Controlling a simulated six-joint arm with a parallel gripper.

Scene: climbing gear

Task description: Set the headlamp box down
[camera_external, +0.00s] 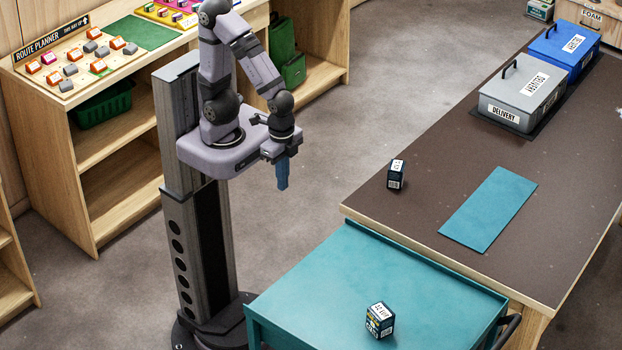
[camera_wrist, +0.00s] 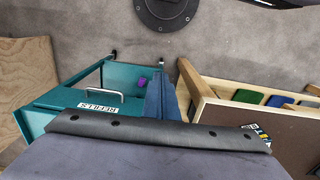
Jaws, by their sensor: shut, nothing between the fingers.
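Two small dark boxes with white printed labels show in the external view. One dark box (camera_external: 396,174) stands near the left edge of the brown tabletop (camera_external: 420,205). The other box (camera_external: 380,320) stands on the teal cart (camera_external: 300,290). I cannot tell from the print which is the headlamp box. My gripper (camera_external: 283,178) points down with its blue fingers together and empty. It hangs over the floor, left of the table and apart from both boxes. In the wrist view the shut fingers (camera_wrist: 162,98) show, and part of a small box (camera_wrist: 257,131) shows at the right.
A flat teal mat (camera_external: 488,210) lies on the tabletop. A grey delivery box (camera_external: 521,92) and a blue box (camera_external: 565,48) stand at its far end. A wooden shelf with a route planner board (camera_external: 75,58) stands left. The cart top is mostly clear.

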